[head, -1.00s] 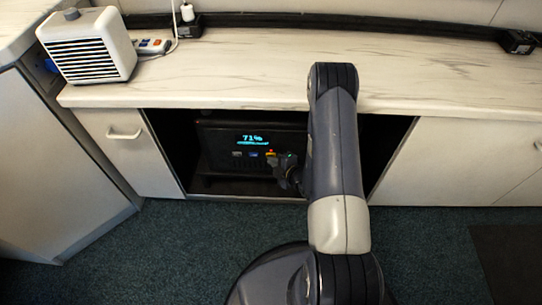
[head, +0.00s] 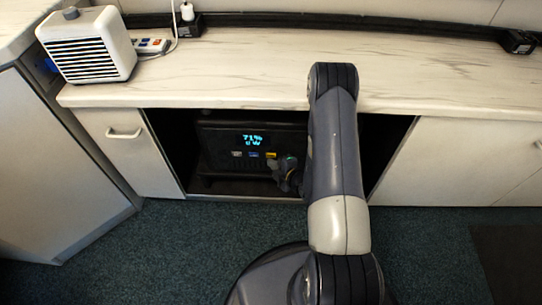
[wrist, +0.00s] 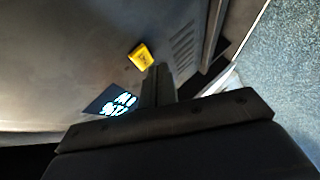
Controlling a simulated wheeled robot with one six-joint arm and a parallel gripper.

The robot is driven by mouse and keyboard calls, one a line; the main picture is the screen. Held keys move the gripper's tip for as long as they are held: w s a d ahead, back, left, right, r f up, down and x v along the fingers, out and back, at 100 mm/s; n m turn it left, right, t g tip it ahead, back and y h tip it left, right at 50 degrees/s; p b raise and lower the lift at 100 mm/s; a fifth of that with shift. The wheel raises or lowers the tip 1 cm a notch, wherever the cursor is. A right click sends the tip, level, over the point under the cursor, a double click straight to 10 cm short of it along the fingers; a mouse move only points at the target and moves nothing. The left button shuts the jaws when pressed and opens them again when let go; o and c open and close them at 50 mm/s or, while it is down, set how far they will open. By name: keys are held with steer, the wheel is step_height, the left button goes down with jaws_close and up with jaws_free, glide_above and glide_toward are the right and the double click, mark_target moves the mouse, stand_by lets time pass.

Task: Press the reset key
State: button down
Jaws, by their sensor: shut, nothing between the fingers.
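A dark power unit (head: 222,137) stands inside the open cabinet bay under the counter. Its lit display (head: 253,139) reads 71% with what looks like 0 W below, and it also shows in the wrist view (wrist: 113,102). Under the display is a row of small keys: a pale one (head: 237,154), a blue one (head: 254,155) and a yellow one (head: 271,155). The yellow key is large in the wrist view (wrist: 141,56), its marking too blurred to read. My gripper (wrist: 160,70) is shut and empty, its tips just beside the yellow key, apparently apart from it.
The counter (head: 230,75) overhangs the bay, and a cabinet door (head: 126,150) closes off its left side. A white heater (head: 88,47) and a power strip (head: 152,46) stand on the counter. The carpet (head: 180,250) in front is clear.

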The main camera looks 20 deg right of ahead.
steer(key=shift+s, duration=0.1)
steer(key=s, duration=0.1)
steer(key=s+a, duration=0.1)
steer(key=s, duration=0.2)
steer(key=shift+s+a+b, duration=0.3)
steer(key=shift+s, duration=0.05)
stand_by(0.7)
steer(key=s, duration=0.1)
steer(key=s+a, duration=0.1)
steer(key=s, duration=0.1)
steer(key=shift+s+a+p, duration=0.1)
steer(key=shift+s+p, duration=0.2)
stand_by(0.4)
